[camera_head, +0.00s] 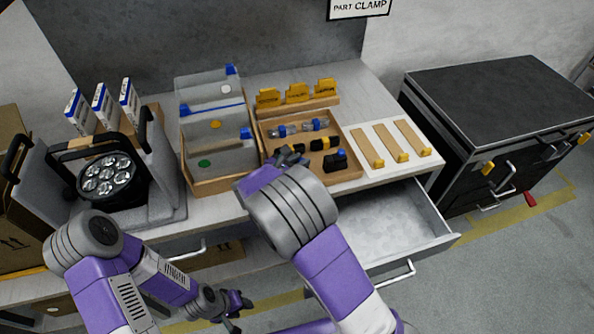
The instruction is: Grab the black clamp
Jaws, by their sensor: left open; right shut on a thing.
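A wooden tray (357,172) on the workbench has small parts in compartments. Black parts with yellow bands (325,143) lie in its front compartment, and a black part with a blue top (337,160) is at that compartment's right. My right gripper (290,153) is at the tray's left front and shut on a small dark part, seemingly a black clamp. Its dark fingers and wrist hide most of that part, so its outline is unclear. My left gripper (238,303) is open and empty, low in front of the bench, away from the tray.
A stage light (110,178) stands in a grey holder at the left. Clear bins (215,125) are left of the tray. Yellow-tipped wooden strips (390,142) lie right of it. An open drawer (385,222) juts out below. A black-topped cabinet (505,85) stands right.

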